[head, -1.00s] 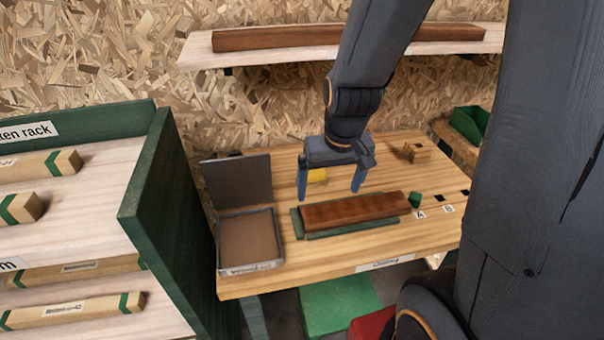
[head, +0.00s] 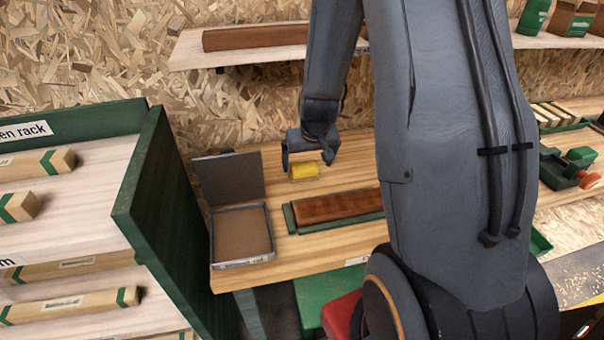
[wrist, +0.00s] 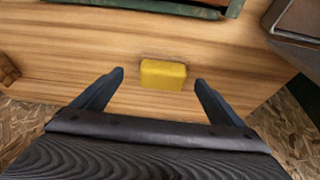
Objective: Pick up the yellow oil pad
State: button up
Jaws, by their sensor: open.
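The yellow oil pad (head: 304,170) is a small block lying on the wooden bench, behind the dark red-brown board. It also shows in the wrist view (wrist: 163,75), near the middle. My gripper (head: 308,160) is open and close to the pad. In the wrist view my gripper (wrist: 160,79) has one finger to each side of the pad, with a gap on both sides. The fingertips reach about level with the pad in that view. Nothing is between the fingers except the pad and the bench behind it. I cannot tell the exact height of the fingers above the bench.
The red-brown board (head: 337,206) sits on a green tray (head: 292,220) in front of the pad. An open box (head: 265,257) with a raised lid stands to the left. A green-sided rack (head: 170,215) stands further left. A shelf (head: 190,56) hangs above.

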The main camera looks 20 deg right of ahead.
aim_at(304, 166)
jog(key=x, duration=0.2)
jog(key=b+x, duration=0.1)
jog(key=x, duration=0.2)
jog(key=shift+w+a, duration=0.2)
jog(key=shift+w, duration=0.2)
jog(key=shift+r, duration=0.15)
jog(key=shift+c, duration=0.2)
jog(key=c, duration=1.2)
jog(key=shift+r, duration=0.15)
